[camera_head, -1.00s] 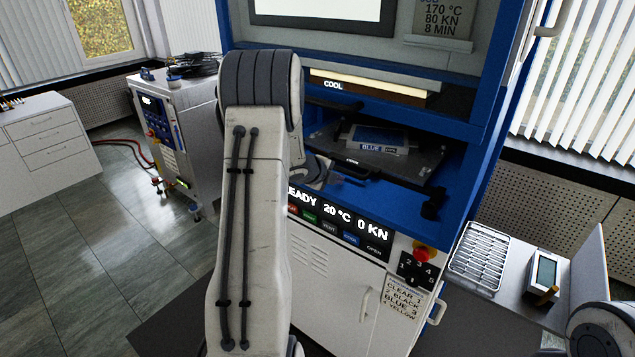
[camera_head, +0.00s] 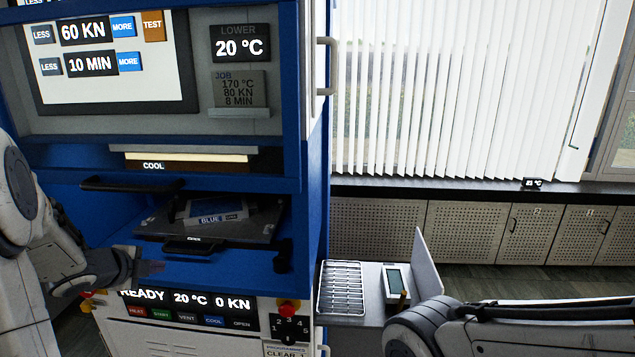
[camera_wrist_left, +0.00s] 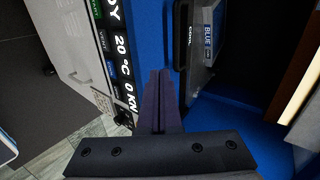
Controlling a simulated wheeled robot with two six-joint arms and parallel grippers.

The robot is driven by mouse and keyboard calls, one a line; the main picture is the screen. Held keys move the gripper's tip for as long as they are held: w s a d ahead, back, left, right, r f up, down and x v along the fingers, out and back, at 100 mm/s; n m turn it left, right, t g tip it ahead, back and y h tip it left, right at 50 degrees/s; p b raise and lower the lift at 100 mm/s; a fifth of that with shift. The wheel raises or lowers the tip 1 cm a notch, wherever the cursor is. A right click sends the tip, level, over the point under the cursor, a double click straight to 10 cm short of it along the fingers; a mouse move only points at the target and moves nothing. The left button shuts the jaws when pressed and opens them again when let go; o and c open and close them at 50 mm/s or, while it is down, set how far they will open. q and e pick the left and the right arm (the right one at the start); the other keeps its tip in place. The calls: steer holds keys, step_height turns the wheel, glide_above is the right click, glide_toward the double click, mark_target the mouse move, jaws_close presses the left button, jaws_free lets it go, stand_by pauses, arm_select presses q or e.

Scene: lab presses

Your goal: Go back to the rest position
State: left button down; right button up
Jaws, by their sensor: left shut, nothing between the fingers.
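My left gripper (camera_head: 150,268) is in front of the blue press (camera_head: 318,120), at the left of the opening. In the left wrist view its fingers (camera_wrist_left: 158,85) are together with nothing between them, beside the tray's front handle. The dark tray (camera_head: 262,232) sits in the press and carries a mould labelled BLUE (camera_head: 215,217); the label also shows in the left wrist view (camera_wrist_left: 209,42). My right arm comes in at the lower right of the head view; its gripper is out of view.
Below the opening the panel (camera_head: 190,298) reads READY, 20 °C, 0 KN, with a red stop button (camera_head: 288,307). A side bench right of the press holds a wire rack (camera_head: 341,289) and a small display device (camera_head: 395,282). A low perforated cabinet (camera_head: 470,228) stands under the window.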

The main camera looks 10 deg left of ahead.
arm_select(q)
steer(key=s+d+f+n+g+b, duration=0.1)
steer(key=d+n, duration=0.2)
steer(key=d, duration=0.7)
steer(key=s+d+f+n+g+b, duration=0.1)
steer(key=s+d+n+g, duration=0.15)
steer(key=d, duration=0.85)
steer(key=s+d+f+n+g, duration=0.1)
steer(key=s+d+g, duration=0.1)
steer(key=s+d, duration=0.3)
steer(key=s+d+f+n+g+h+b, duration=0.1)
steer(key=s+d, duration=0.4)
steer(key=s, duration=0.6)
steer(key=s+d+f+n+g, duration=0.2)
steer(key=s+d+g, duration=0.2)
steer(key=s, duration=0.5)
steer(key=shift+d+f, duration=0.4)
steer(key=shift+d, duration=0.35)
